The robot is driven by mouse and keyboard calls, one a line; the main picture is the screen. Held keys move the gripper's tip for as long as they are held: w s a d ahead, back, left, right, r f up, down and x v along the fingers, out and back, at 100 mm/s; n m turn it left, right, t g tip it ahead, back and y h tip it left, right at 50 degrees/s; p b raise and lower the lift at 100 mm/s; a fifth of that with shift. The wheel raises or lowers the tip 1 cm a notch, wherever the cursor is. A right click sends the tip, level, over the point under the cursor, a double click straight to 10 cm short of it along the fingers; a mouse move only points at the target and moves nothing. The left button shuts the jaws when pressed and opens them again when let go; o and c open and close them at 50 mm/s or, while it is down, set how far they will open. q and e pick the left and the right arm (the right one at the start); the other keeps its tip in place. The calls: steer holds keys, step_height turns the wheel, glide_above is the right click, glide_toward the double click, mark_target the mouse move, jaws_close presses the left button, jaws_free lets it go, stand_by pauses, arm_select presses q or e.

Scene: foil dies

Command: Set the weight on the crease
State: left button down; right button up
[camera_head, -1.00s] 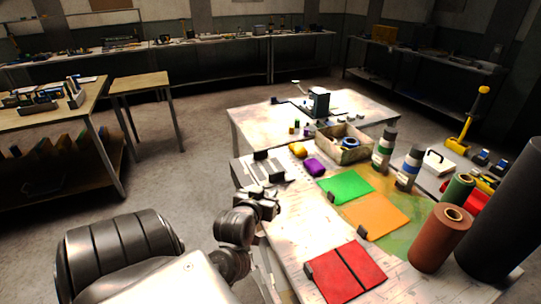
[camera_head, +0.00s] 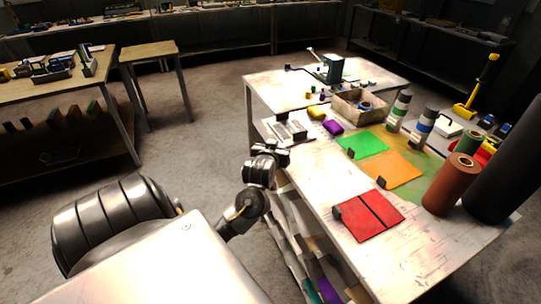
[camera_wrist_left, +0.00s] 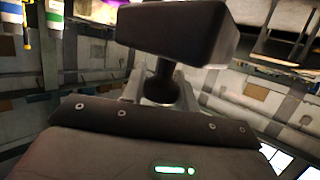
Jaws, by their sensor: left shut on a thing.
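The red sheet (camera_head: 358,224) lies flat on the near part of the white table, with a dark straight line (camera_head: 377,211) across it that looks like the crease. A dark block with a narrow neck, which I take to be the weight (camera_wrist_left: 180,30), fills the upper middle of the left wrist view. My left gripper (camera_head: 268,151) is at the table's left edge, beyond and left of the red sheet, and is shut on the weight by its neck. The fingertips are mostly hidden in the wrist view. My right gripper is not in view.
Green (camera_head: 362,145) and orange (camera_head: 396,170) sheets lie beyond the red one, each with a small dark block at its left edge. A grey rack (camera_head: 290,131) stands near the gripper. A brown roll (camera_head: 452,185) and a black cylinder (camera_head: 507,170) stand at right.

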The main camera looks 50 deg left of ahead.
arm_select(q)
steer(key=w+a+r+n+g+y, duration=0.1)
steer(key=w+a+r, duration=0.3)
steer(key=w+a, duration=0.5)
steer(key=w+a+r+n+g+y, duration=0.1)
steer(key=w+a+r+n, duration=0.15)
steer(key=w+a, duration=0.55)
steer(key=w+d+f+m+t+h, duration=0.1)
steer(key=d+f+m, duration=0.1)
steer(key=d, duration=0.5)
steer(key=w+d+f+m+t+h, duration=0.1)
steer(key=w+d+m, duration=0.1)
steer(key=d, duration=0.5)
steer(key=s+d+r+m+t+h, duration=0.2)
steer(key=d+r+m+h, duration=0.15)
steer(key=d, duration=1.15)
steer(key=s+d+r+m+h, duration=0.1)
steer(key=s+d+r+h, duration=0.15)
steer(key=d, duration=0.45)
steer(key=s+d+r+m+h, duration=0.1)
steer(key=s+d+r, duration=0.3)
steer(key=d, duration=0.4)
steer(key=s+d+r+h+b, duration=0.1)
steer(key=s+d, duration=0.1)
steer(key=s, duration=0.5)
steer(key=shift+r+m, duration=0.4)
